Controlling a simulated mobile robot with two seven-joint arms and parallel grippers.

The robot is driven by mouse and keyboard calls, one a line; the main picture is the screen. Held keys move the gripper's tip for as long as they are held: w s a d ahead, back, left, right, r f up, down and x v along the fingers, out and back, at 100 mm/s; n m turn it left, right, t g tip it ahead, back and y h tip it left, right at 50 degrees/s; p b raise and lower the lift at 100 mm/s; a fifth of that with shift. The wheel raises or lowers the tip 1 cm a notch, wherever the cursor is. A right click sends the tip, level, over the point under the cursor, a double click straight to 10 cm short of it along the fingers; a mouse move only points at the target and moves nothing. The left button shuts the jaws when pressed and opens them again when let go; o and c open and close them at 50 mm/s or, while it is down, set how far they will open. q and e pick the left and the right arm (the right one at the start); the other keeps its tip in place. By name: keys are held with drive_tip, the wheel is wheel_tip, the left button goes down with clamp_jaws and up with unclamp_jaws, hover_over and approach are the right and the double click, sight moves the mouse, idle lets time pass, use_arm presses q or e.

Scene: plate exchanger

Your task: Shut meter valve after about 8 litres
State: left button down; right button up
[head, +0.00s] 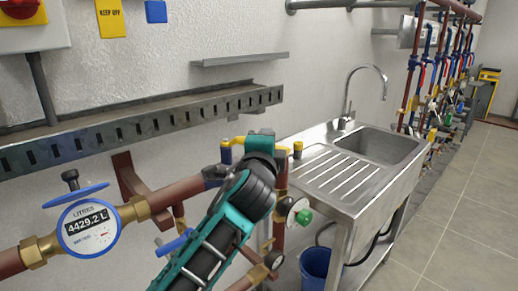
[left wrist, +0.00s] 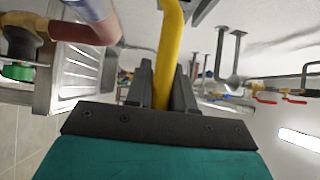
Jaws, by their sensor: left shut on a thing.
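The water meter (head: 90,226) sits on the brown pipe at the lower left in the head view. Its blue lid stands open and its counter reads about 4429.2 L. My left gripper (left wrist: 161,85) is shut on a yellow valve lever (left wrist: 171,50), which runs between its fingers in the left wrist view. In the head view a yellow part (head: 238,140) shows beside the teal gripper body, right of the meter. My arm hides much of the valve and pipe there. The lever's angle to its pipe is unclear. My right gripper is not in view.
A steel sink (head: 365,150) with a drainboard stands to the right, a blue bucket (head: 314,268) below it. A slotted metal tray (head: 140,125) runs along the wall above the pipe. A round green-and-white valve (head: 298,213) is close right of my arm. Floor at far right is clear.

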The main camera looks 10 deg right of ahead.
use_arm(q)
drive_tip(key=shift+w+y, duration=0.2)
drive_tip(key=shift+y, duration=0.1)
drive_tip(key=c, duration=1.1)
unclamp_jaws()
drive_tip(key=shift+o, duration=0.2)
drive_tip(key=shift+d, duration=0.1)
drive_tip(key=v, duration=1.3)
drive_tip(key=shift+f, duration=0.1)
